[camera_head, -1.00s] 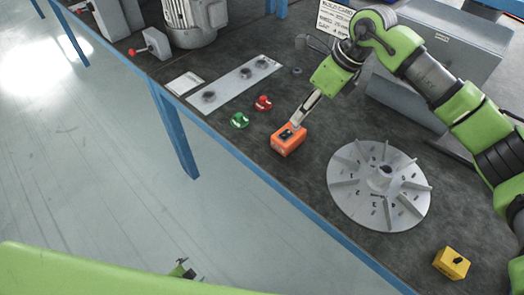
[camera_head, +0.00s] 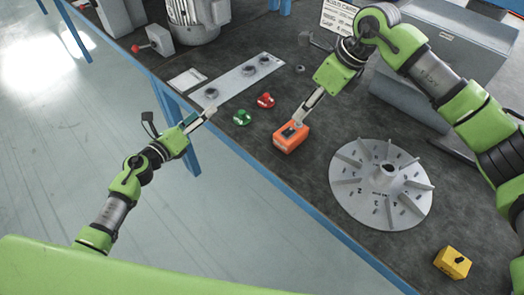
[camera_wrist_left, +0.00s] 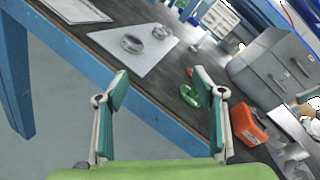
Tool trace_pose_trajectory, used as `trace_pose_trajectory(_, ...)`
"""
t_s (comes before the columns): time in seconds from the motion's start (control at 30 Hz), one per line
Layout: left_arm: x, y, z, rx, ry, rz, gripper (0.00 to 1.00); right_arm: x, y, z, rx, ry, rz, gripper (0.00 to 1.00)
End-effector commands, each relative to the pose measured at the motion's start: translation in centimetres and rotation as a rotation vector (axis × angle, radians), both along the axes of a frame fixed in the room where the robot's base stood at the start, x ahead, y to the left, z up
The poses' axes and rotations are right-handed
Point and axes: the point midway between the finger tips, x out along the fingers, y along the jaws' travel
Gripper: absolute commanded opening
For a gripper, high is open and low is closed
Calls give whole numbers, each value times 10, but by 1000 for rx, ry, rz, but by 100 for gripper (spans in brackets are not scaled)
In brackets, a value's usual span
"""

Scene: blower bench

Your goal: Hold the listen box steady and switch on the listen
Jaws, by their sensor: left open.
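A small orange box (camera_head: 291,137) with a dark patch on top sits on the bench, near its front edge. It also shows at the right of the left wrist view (camera_wrist_left: 247,124). I cannot read a label on it. My right gripper (camera_head: 298,121) reaches down to its top from behind; whether its fingers grip anything is too small to tell. A yellow box (camera_head: 452,263) with a black knob stands apart at the lower right. My left gripper (camera_head: 205,114) is open and empty at the bench's front edge, left of the orange box; its spread fingers show in the wrist view (camera_wrist_left: 168,90).
A green part (camera_head: 241,118) and a red part (camera_head: 265,100) lie between my left gripper and the orange box. A grey plate (camera_head: 238,82) with rings lies behind. A finned impeller disc (camera_head: 350,195) is right of the box. A motor (camera_head: 193,20) stands far back.

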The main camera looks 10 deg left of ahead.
Motion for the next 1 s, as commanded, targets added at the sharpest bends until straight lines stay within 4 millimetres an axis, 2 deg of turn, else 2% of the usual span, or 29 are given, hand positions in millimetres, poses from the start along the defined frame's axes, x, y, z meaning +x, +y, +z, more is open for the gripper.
trace_pose_trajectory(0.03, -9, -31, 12, 106, -66, -75, 62, 0, 0, 0, 0, 0, 0, 28)
trace_pose_trajectory(0.13, -30, -80, 22, 285, -179, -180, 62, 0, 0, 0, 0, 0, 0, 28)
trace_pose_trajectory(0.2, -48, -112, 21, 370, -241, -233, 62, 0, 0, 0, 0, 0, 0, 28)
trace_pose_trajectory(0.3, -75, -152, 14, 431, -303, -277, 62, 0, 0, 0, 0, 0, 0, 28)
trace_pose_trajectory(0.4, -96, -180, 11, 472, -353, -299, 62, 0, 0, 0, 0, 0, 0, 28)
trace_pose_trajectory(0.5, -110, -198, 11, 504, -389, -311, 62, 0, 0, 0, 0, 0, 0, 28)
trace_pose_trajectory(0.67, -117, -211, 13, 530, -419, -316, 62, 0, 0, 0, 0, 0, 0, 28)
trace_pose_trajectory(0.83, -104, -222, 13, 532, -424, -316, 62, 0, 0, 0, 0, 0, 0, 28)
trace_pose_trajectory(1.0, -78, -242, 14, 529, -424, -316, 62, 0, 0, 0, 0, 0, 0, 28)
